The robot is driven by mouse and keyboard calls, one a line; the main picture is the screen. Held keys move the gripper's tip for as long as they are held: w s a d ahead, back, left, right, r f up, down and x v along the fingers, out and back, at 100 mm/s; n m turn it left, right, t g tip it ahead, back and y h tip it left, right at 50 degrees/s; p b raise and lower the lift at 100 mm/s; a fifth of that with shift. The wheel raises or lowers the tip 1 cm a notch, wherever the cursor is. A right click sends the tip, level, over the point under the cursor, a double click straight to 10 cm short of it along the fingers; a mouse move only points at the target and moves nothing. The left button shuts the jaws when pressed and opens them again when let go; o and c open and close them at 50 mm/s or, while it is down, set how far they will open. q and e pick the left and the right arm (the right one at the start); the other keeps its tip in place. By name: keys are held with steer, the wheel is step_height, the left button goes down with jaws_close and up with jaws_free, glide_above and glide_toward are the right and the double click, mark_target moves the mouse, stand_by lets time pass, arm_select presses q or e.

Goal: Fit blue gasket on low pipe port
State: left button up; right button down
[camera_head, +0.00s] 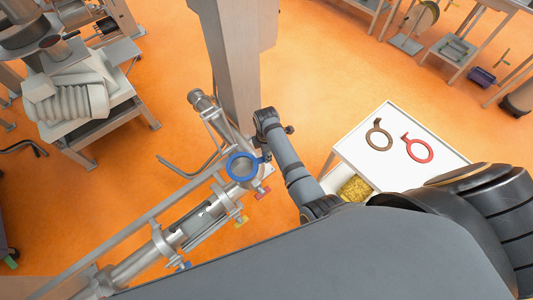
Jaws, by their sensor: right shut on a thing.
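The blue gasket (229,161) is a ring at the pipe assembly (150,254), left of my right gripper. My right gripper (265,157) is shut on the gasket's right side. Grey metal of a pipe port (242,168) shows through the ring, so the gasket lines up over the port in this view. I cannot tell whether it rests on the port or hovers just above it. My left gripper is out of view.
A white table (358,171) at the right bears a brown gasket (379,139) and a red gasket (418,151). A grey column (233,70) stands behind the pipe. A machine (80,100) stands at the upper left. Orange floor is clear between.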

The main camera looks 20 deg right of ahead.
steer(key=shift+f, duration=0.25)
steer(key=c, duration=1.1)
jaws_free()
steer(key=shift+o, duration=0.2)
step_height(320, 180, up, 8)
steer(key=shift+f, duration=0.2)
